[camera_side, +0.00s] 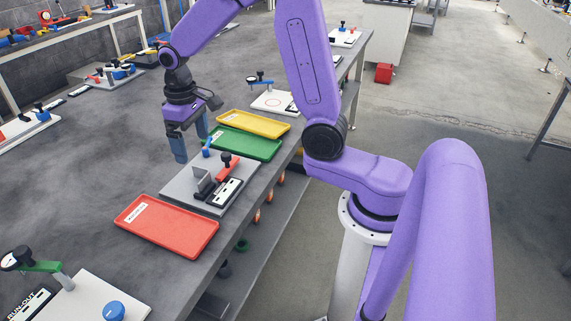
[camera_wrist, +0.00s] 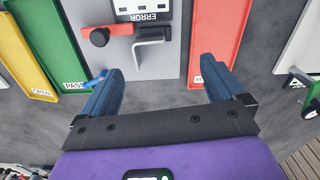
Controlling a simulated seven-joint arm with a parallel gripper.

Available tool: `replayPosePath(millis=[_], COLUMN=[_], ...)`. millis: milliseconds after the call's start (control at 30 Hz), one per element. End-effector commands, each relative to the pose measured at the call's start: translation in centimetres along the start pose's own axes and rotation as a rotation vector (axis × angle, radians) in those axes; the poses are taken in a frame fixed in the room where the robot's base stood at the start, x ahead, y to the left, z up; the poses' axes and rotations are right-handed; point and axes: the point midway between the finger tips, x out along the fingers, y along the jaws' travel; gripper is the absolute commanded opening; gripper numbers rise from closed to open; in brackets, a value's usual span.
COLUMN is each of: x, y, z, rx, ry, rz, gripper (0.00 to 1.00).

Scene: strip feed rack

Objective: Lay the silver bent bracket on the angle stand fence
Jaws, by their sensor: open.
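The silver bent bracket (camera_wrist: 152,36) shows in the wrist view as a thin angled piece, on the light grey stand plate (camera_wrist: 160,68) beside the labelled block (camera_wrist: 139,10). In the side view a grey upright piece (camera_side: 201,175), likely the bracket, stands on the plate (camera_side: 178,190) next to a dark block (camera_side: 207,188). I cannot tell which surface is the fence, or whether the bracket rests against it. My gripper (camera_side: 191,146) is open and empty above the plate's far side. In the wrist view its blue fingers (camera_wrist: 162,66) are wide apart, short of the bracket.
A red clamp handle with a black knob (camera_wrist: 99,37) sits close beside the bracket. A blue lever (camera_wrist: 95,80) is near one finger. A red tray (camera_side: 165,226) flanks the plate on one side, green (camera_side: 245,143) and yellow (camera_side: 253,123) trays on the other.

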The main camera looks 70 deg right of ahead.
Motion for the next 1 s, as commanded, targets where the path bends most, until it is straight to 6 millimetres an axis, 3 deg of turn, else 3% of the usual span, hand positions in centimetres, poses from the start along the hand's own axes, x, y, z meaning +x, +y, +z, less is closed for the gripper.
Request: replayPosePath(millis=[200, 500, 1000], x=[-1.0, -1.9, -2.4], y=[-3.1, -6.0, -7.2], z=[3.4, 9.4, 21.4], rx=[-0.179, -0.418, -0.816], ry=[0.007, 0.012, 0.022], rz=[-0.002, -0.005, -0.014], gripper=[0.96, 0.96, 0.96])
